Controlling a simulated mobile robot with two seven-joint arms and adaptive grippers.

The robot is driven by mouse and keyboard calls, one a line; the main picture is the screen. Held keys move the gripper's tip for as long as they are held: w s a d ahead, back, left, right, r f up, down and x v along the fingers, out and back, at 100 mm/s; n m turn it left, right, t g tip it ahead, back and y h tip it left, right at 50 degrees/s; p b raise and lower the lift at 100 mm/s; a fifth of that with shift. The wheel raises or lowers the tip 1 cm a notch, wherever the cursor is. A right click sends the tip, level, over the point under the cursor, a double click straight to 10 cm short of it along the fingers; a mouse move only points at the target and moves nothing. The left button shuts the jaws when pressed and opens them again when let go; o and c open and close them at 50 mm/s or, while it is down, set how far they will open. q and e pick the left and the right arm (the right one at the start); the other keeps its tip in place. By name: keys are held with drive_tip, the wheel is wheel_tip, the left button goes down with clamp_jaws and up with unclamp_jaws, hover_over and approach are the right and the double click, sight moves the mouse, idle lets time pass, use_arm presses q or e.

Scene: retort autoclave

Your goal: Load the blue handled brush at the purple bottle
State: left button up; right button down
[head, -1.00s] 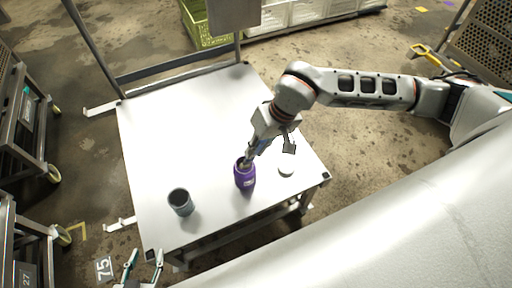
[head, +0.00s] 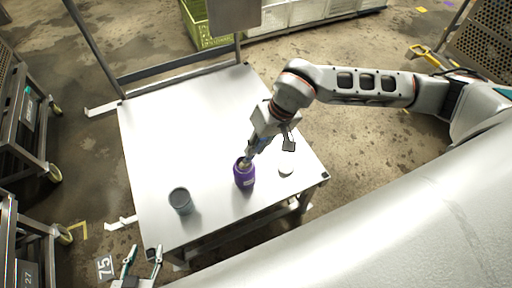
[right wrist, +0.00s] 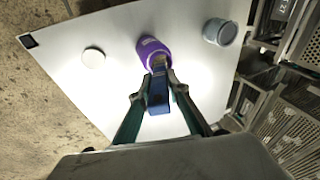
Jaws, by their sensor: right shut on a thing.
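The purple bottle (head: 244,178) stands upright on the white table, open at the top; it also shows in the right wrist view (right wrist: 151,48). My right gripper (right wrist: 157,84) is shut on the blue handled brush (right wrist: 158,92). The brush's pale end is at the bottle's mouth, and its tip is hidden, seemingly inside the mouth. In the head view my right gripper (head: 260,146) is just above and right of the bottle, partly covering the brush. My left gripper (head: 141,262) is open and empty at the bottom, off the table's front edge.
A grey-blue cup (head: 181,201) stands left of the bottle. A white round lid (head: 286,170) lies to its right. The white table (head: 165,130) is bare at the back and left. Metal carts (head: 30,125) stand at the far left, and a green crate (head: 203,30) behind.

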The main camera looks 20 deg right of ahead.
use_arm(q)
wheel_tip(320, 180, up, 6)
drive_tip(key=w+p, duration=0.2)
drive_tip(key=p, duration=0.1)
drive_tip(key=shift+f+t, duration=0.15)
drive_tip(key=shift+t, duration=0.15)
use_arm(e)
drive_tip(key=shift+r, duration=3)
